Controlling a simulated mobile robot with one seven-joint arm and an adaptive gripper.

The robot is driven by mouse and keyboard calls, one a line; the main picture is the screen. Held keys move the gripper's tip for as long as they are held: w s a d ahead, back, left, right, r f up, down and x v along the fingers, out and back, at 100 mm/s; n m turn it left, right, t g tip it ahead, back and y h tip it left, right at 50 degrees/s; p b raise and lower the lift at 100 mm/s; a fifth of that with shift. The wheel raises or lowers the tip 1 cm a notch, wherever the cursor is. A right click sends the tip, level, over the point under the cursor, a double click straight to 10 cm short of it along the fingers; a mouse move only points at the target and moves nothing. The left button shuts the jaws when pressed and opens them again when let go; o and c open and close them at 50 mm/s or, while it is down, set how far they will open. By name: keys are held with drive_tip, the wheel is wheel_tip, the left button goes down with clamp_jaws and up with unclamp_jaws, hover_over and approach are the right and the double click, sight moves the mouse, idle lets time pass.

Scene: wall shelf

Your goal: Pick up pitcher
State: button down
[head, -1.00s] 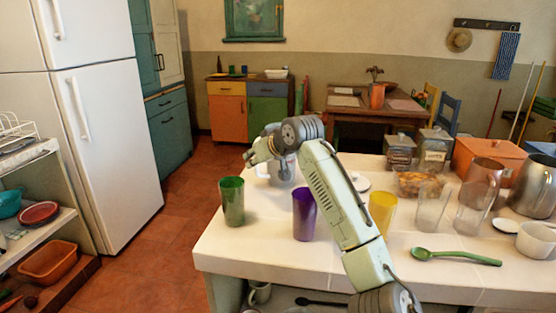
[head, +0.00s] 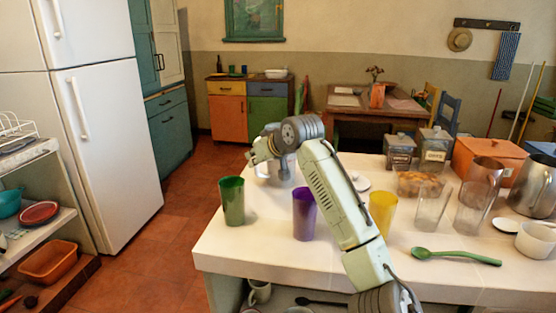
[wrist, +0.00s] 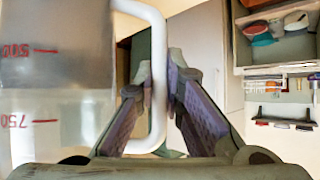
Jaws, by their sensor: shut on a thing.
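The pitcher is a clear measuring jug with red marks and a white handle. Its body (wrist: 58,95) fills the left of the wrist view, and its handle (wrist: 158,100) runs between my fingers. My gripper (wrist: 160,78) is shut on this handle, one finger on each side. In the head view my gripper (head: 262,150) is at the far left part of the white counter, and the pitcher (head: 290,172) is partly hidden behind it and my arm. I cannot tell whether the pitcher's base touches the counter.
On the counter (head: 225,256), a green cup (head: 232,202), a purple cup (head: 304,215) and a yellow cup (head: 382,213) stand near the pitcher. Clear glasses, a metal pitcher (head: 534,186) and a green spoon (head: 455,256) are on the right. Floor is open at left.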

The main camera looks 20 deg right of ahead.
drive_tip(key=shift+r, duration=0.1)
drive_tip(key=shift+r, duration=0.15)
drive_tip(key=shift+r+b, duration=0.55)
drive_tip(key=shift+r, duration=0.75)
drive_tip(key=shift+s+r, duration=0.1)
drive_tip(key=shift+r, duration=0.2)
drive_tip(key=s+r+b, duration=0.1)
drive_tip(key=s+b, duration=0.4)
drive_tip(key=s, duration=1)
drive_tip(key=shift+s+r, duration=0.2)
drive_tip(key=shift+s, duration=0.15)
